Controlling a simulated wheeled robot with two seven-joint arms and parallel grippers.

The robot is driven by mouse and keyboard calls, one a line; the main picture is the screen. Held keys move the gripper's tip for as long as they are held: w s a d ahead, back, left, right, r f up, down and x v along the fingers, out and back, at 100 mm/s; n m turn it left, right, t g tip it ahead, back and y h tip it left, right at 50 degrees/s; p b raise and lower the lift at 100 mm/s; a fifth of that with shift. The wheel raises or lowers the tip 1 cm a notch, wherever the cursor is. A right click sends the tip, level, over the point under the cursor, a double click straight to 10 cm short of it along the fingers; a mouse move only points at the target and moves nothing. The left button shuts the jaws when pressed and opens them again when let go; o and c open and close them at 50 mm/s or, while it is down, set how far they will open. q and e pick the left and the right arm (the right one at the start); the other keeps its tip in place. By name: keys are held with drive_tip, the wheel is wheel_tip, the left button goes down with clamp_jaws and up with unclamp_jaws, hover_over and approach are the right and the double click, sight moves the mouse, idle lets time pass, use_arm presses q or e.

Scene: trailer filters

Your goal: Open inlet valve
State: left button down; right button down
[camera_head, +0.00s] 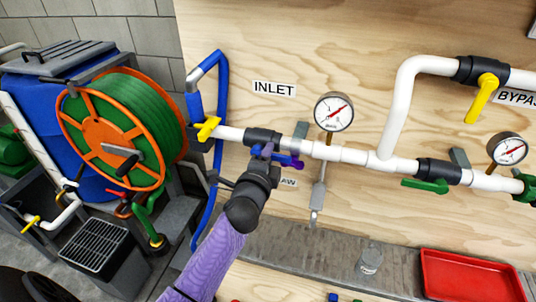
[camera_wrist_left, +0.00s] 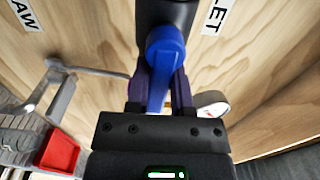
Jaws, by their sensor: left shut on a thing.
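The white pipe (camera_head: 330,152) runs across the plywood board under the INLET label (camera_head: 273,89). A black valve body (camera_head: 262,137) sits on it just below that label, with a blue handle (camera_head: 291,161) at its lower side. My left gripper (camera_head: 268,154) reaches up from below and is shut on the blue handle. In the left wrist view the blue handle (camera_wrist_left: 165,55) lies between the two dark fingers of the gripper (camera_wrist_left: 160,85). The fingers and wrist hide part of the handle in the head view, so its exact angle to the pipe is hard to tell.
A yellow handle (camera_head: 208,128) is left of the valve, near the blue hose (camera_head: 222,100). A pressure gauge (camera_head: 334,111) and its hanging drain line stand right. A green handle (camera_head: 425,186) is further right. A red tray (camera_head: 470,277) and glass jar (camera_head: 370,258) are below.

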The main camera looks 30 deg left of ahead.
idle(0.5)
use_arm(q)
drive_tip(key=c, duration=0.5)
unclamp_jaws()
drive_tip(key=shift+s, duration=0.1)
drive_tip(key=v, duration=0.9)
drive_tip(key=shift+s+d+p, duration=0.15)
drive_tip(key=shift+s+p, duration=0.2)
drive_tip(key=shift+p, duration=0.05)
